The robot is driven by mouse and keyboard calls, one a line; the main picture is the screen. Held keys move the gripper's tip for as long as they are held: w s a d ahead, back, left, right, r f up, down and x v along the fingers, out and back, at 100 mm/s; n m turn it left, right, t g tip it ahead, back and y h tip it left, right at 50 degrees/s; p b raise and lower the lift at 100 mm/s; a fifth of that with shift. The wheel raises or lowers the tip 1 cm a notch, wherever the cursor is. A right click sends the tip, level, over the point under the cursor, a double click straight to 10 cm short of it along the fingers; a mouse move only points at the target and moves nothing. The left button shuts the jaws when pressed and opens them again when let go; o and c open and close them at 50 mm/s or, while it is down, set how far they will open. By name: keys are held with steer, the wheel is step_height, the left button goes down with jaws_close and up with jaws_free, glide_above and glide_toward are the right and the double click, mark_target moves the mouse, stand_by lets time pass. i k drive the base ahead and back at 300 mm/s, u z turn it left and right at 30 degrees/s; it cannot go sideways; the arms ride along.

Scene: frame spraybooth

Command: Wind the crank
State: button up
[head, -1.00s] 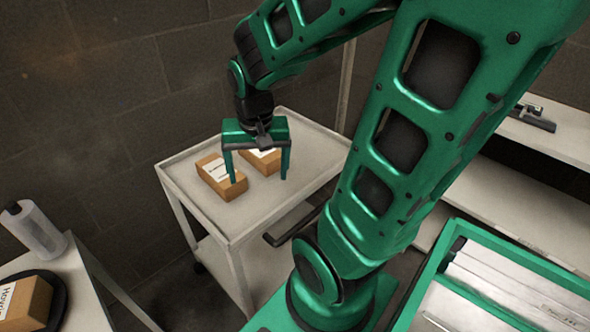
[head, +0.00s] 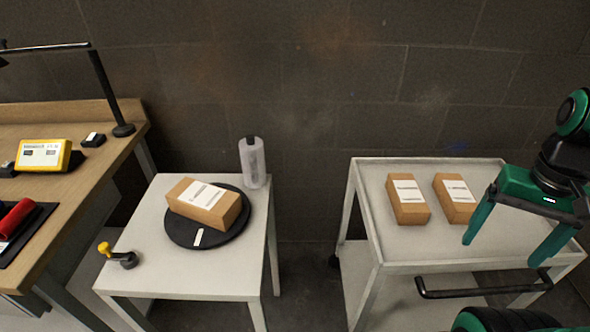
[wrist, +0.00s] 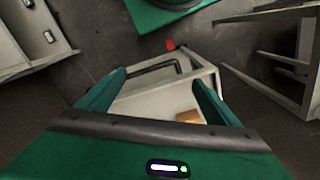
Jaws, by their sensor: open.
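The crank (head: 122,257) is a small dark handle with a yellow knob. It sits at the front left of a white table (head: 190,282) in the head view. On the same table a cardboard box (head: 208,206) with a white label rests on a black round turntable (head: 237,225). My gripper (head: 502,250) is open and empty, fingers down, over the right side of the white cart, well to the right of the crank. Its two green fingers also show in the wrist view (wrist: 160,77), where the crank cannot be made out.
The cart (head: 420,255) carries two labelled boxes (head: 408,199) (head: 455,198) and has a dark handle (head: 483,288) at its front. A translucent bottle (head: 252,163) stands at the table's back right. A wooden bench (head: 45,190) with a yellow device (head: 43,156) is left. Floor shows between table and cart.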

mark_target(129, 260)
steer(key=u, duration=1.55)
